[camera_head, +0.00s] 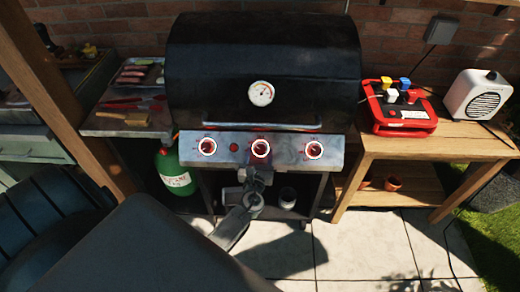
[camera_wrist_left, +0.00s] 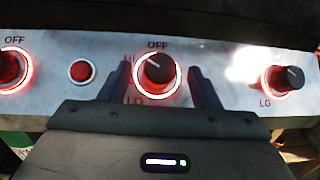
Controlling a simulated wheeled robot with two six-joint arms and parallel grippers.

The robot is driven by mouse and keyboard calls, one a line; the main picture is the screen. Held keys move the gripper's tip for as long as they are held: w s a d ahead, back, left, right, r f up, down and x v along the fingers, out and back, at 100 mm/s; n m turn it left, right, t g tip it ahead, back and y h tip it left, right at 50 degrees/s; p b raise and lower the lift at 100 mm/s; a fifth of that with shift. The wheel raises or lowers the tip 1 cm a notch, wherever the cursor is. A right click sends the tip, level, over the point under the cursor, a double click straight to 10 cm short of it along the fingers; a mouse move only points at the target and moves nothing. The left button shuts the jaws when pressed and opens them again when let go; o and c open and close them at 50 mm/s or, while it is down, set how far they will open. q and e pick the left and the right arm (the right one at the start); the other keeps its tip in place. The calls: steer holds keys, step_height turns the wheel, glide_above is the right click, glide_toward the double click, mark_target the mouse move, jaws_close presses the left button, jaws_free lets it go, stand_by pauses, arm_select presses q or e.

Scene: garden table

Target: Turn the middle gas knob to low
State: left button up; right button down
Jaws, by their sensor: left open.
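The middle gas knob (camera_head: 260,148) is on the grill's metal front panel, with a lit red and white ring around it. In the left wrist view the middle knob (camera_wrist_left: 157,74) is dark, with OFF printed above, HI at upper left and LO at lower left. Its exact pointer angle is hard to read. My left gripper (camera_head: 259,168) is open in front of the panel. In the left wrist view its two fingers (camera_wrist_left: 158,76) stand on either side of the middle knob, with gaps visible. Whether the tips reach its depth is unclear. My right gripper is out of view.
Lit outer knobs, left (camera_head: 207,146) and right (camera_head: 314,150), flank the middle one, with a red button (camera_head: 234,146) between left and middle. The grill lid (camera_head: 262,65) is closed, its handle (camera_head: 262,126) just above the panel. A green gas bottle (camera_head: 174,172) stands below left.

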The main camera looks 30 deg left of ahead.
arm_select(q)
steer(key=shift+x, duration=0.85)
steer(key=c, duration=1)
steer(key=shift+n+y, duration=0.3)
